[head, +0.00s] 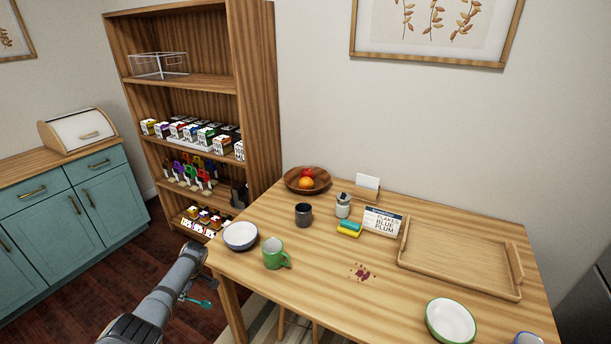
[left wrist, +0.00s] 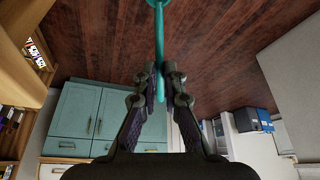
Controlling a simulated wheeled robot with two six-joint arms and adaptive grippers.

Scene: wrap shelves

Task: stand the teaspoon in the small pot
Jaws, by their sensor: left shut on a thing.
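My left gripper (head: 187,290) is low at the left, off the table's left edge and in front of the shelf unit. It is shut on the teal teaspoon (head: 203,303), whose bowl end sticks out to the right. In the left wrist view the fingertips (left wrist: 160,72) close on the spoon's handle, and the teaspoon (left wrist: 159,35) reaches up to the top edge. A small dark grey pot (head: 303,215) stands upright on the table, right of and beyond the gripper; it looks like the small pot. Its inside is barely visible. My right gripper is not in view.
On the table (head: 315,280) are a blue-rimmed bowl (head: 240,237), a green mug (head: 275,254), a lidded jar (head: 343,206), a sponge stack (head: 349,229), a fruit bowl (head: 306,181) and a wooden tray (head: 455,262). A dark red spill (head: 361,272) lies mid-table.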

